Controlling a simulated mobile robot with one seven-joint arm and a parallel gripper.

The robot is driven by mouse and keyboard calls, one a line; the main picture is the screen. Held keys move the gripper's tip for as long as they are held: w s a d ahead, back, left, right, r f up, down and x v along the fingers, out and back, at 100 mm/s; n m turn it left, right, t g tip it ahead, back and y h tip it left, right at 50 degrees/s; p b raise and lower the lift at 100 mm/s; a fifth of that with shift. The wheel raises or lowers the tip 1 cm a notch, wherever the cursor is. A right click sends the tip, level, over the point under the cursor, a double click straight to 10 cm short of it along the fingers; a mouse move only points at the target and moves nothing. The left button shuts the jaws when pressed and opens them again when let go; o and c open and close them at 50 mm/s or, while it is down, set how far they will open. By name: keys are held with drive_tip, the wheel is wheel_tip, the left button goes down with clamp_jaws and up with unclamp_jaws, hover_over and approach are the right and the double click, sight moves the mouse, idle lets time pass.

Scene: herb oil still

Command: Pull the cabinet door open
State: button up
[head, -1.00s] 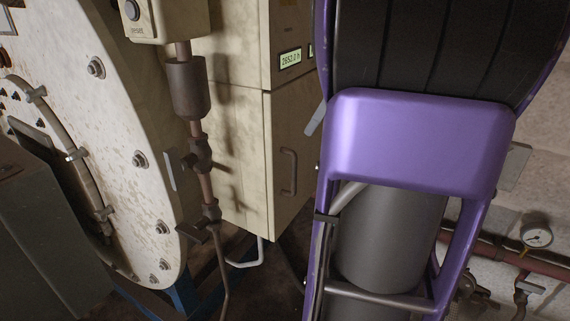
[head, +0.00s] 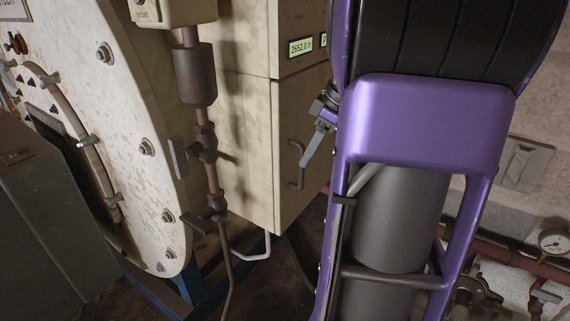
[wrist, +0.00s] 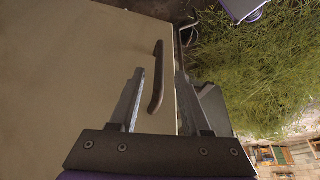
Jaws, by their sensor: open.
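The cabinet door (head: 262,160) is a cream panel on the lower part of the cabinet, and it looks closed. Its dark bar handle (head: 297,165) is upright near the door's right edge. In the wrist view the handle (wrist: 157,78) shows ahead of my gripper (wrist: 168,100), between the lines of the two fingers. My gripper is open and empty. In the head view my gripper (head: 312,152) is just right of the handle, partly hidden behind my purple arm. I cannot tell whether a finger touches the handle.
A large round cream vessel (head: 125,130) stands left of the cabinet, with a brown valve pipe (head: 207,150) between them. A pressure gauge (head: 553,241) and red pipe are at right. The wrist view shows a heap of green herbs (wrist: 265,75) beyond the door edge.

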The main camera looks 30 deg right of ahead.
hover_over(301, 187)
drive_tip(key=f, duration=0.5)
drive_tip(key=shift+w+d, duration=0.2)
drive_tip(key=shift+w, duration=0.1)
drive_tip(key=shift+r, duration=0.1)
clamp_jaws()
idle(0.9)
